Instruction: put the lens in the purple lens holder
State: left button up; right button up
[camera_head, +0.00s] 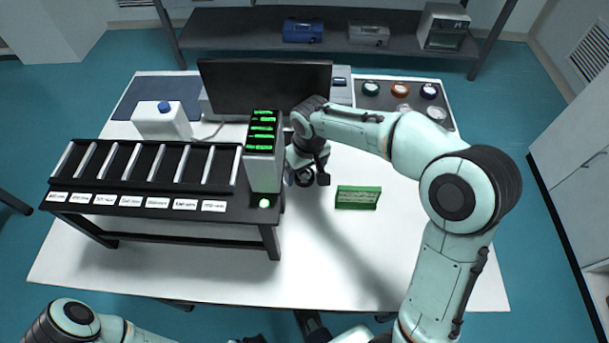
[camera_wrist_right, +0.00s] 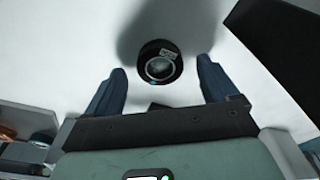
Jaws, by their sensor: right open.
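The lens (camera_wrist_right: 160,62) is a round black-rimmed disc lying on the white table, with a small label and a blue mark. In the head view it shows as a dark ring (camera_head: 304,178) at my right gripper, partly covered. My right gripper (camera_wrist_right: 161,74) is open and empty above the table, its two fingertips on either side of the lens with gaps. The purple lens holder (camera_head: 429,91) appears as a purplish ring with a pale middle on the dark tray at the back right. My left gripper is out of view; only part of that arm shows.
The dark tray (camera_head: 385,101) also bears a green holder (camera_head: 370,88) and an orange one (camera_head: 399,89). A grey box with green displays (camera_head: 264,160) and a black slotted rack (camera_head: 135,200) stand left of my right gripper. A green block (camera_head: 357,197) lies to its right.

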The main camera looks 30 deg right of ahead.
jog(key=shift+f, duration=0.7)
jog(key=c, duration=1.2)
jog(key=shift+c, duration=0.3)
jog(key=shift+w+r, duration=0.1)
jog(key=shift+r, duration=0.05)
jog(key=shift+r, duration=0.65)
notch_tip(320, 180, up, 2)
jog(key=shift+r, duration=0.2)
send_over(372, 173)
jog(key=shift+f, duration=0.25)
